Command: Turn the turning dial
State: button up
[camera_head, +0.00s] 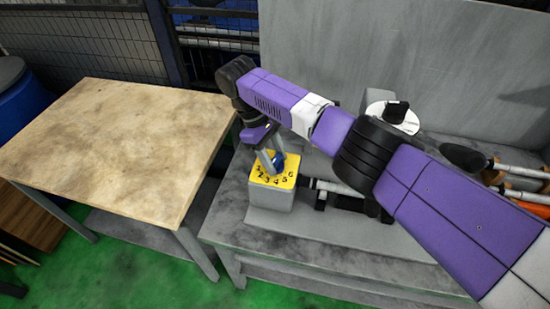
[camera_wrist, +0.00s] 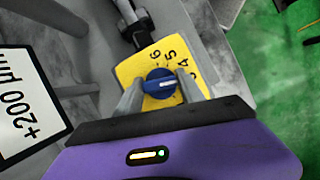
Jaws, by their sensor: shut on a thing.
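The turning dial (camera_wrist: 159,84) is a round blue knob with a white pointer line. It sits on a yellow numbered plate (camera_wrist: 146,58) in the wrist view. In the head view the blue dial (camera_head: 278,162) is on the yellow top (camera_head: 262,178) of a grey box, partly hidden by my fingers. My gripper (camera_wrist: 160,93) comes down over the plate with one finger on each side of the dial, shut on it. It also shows in the head view (camera_head: 272,165). The pointer line lies roughly sideways in the wrist view, toward the 4.
The grey box (camera_head: 268,197) stands near the left edge of a grey machine bench (camera_head: 330,250). A wooden table (camera_head: 110,135) stands to the left, its top bare. A white display reading "+200 µm" (camera_wrist: 25,105) is at the wrist view's left. A grey wall (camera_head: 440,60) rises behind.

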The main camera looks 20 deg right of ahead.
jog(key=o, duration=1.3)
jog(key=shift+w+r, duration=0.1)
jog(key=shift+r, duration=0.05)
jog(key=v, duration=0.7)
jog(key=shift+a+r, duration=0.1)
jog(key=shift+r, duration=0.15)
